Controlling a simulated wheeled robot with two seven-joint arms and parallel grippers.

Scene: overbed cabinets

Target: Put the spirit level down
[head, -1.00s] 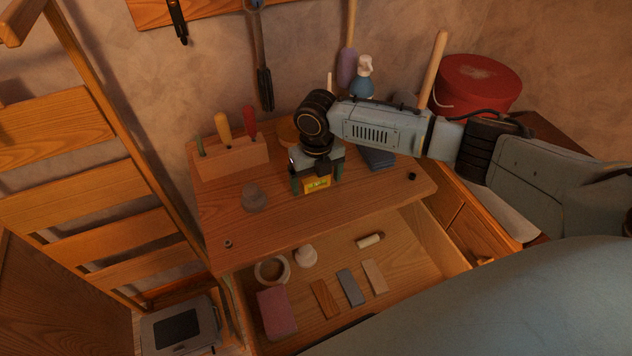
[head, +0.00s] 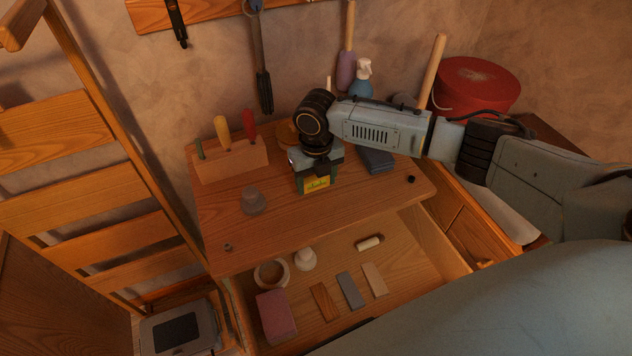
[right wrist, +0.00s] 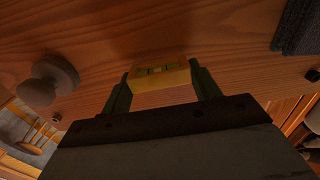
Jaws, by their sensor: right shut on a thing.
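The spirit level is a small yellow block (head: 317,184) between the fingers of my right gripper (head: 318,186), low over the wooden top of the cabinet (head: 290,218). My right gripper is shut on it, with the wrist above pointing down. In the right wrist view the yellow level (right wrist: 160,74) spans the two dark green fingertips, with its vial window showing. The wood shows close behind it; I cannot tell whether it touches. My left gripper is not in view.
A wooden tool block (head: 232,163), a grey knob-shaped object (head: 253,201) and a folded dark cloth (head: 377,160) stand around on the top. Below the front edge, an open drawer (head: 410,260) holds several small things. The top's front is mostly clear.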

